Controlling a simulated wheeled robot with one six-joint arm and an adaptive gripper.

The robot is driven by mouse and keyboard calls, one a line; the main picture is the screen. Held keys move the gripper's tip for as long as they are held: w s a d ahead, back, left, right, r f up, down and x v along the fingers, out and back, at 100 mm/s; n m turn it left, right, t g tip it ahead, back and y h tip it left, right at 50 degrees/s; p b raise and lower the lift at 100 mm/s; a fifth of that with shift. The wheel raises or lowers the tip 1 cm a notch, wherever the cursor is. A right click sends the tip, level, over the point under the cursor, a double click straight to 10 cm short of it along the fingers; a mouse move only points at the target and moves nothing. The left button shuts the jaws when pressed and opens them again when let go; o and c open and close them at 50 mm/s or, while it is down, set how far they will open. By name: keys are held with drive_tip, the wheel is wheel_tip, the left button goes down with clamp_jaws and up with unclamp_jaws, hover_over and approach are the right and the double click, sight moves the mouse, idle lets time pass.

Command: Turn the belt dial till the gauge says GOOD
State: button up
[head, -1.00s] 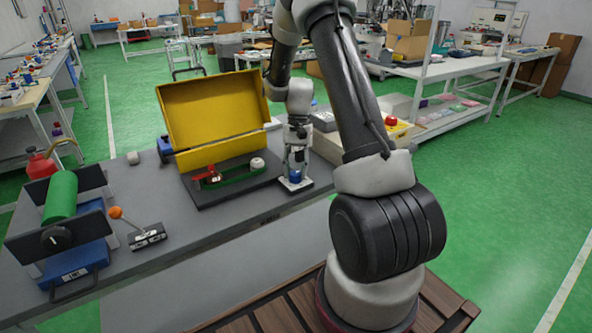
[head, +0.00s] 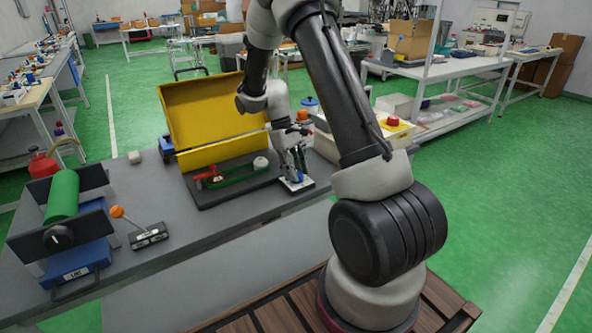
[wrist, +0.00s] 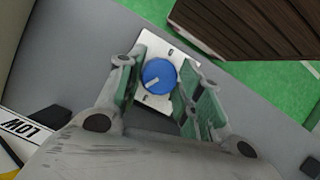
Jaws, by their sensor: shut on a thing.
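The blue belt dial (wrist: 158,77) sits on a white plate (wrist: 166,54) with small marks in the wrist view. Its pale pointer line slants toward the lower left. My gripper (wrist: 161,85) has one finger on each side of the dial and is shut on it. In the head view my gripper (head: 294,168) leans over the dial plate (head: 297,187), mostly covering the dial. A white gauge face (wrist: 22,128) at the wrist view's left edge shows the word LOW, only partly in frame. The green belt (head: 238,181) lies on a black base to the dial's left.
An open yellow cover (head: 212,110) stands behind the belt. An orange-knobbed lever (head: 118,212) and a green roller (head: 62,196) are farther left on the grey bench (head: 190,222). A box with a red button (head: 393,121) is behind my arm at right.

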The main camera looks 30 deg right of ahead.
drive_tip(key=n, duration=0.2)
drive_tip(key=n+h, duration=0.1)
drive_tip(key=n, duration=0.1)
drive_tip(key=shift+a+n+t+h, duration=0.15)
drive_tip(key=shift+n+t+h, duration=0.15)
drive_tip(key=n+t+h, duration=0.1)
drive_tip(key=n, duration=0.3)
drive_tip(key=shift+s, duration=0.15)
drive_tip(key=shift+n+t, duration=0.3)
drive_tip(key=o, duration=1)
drive_tip(key=v, duration=1.2)
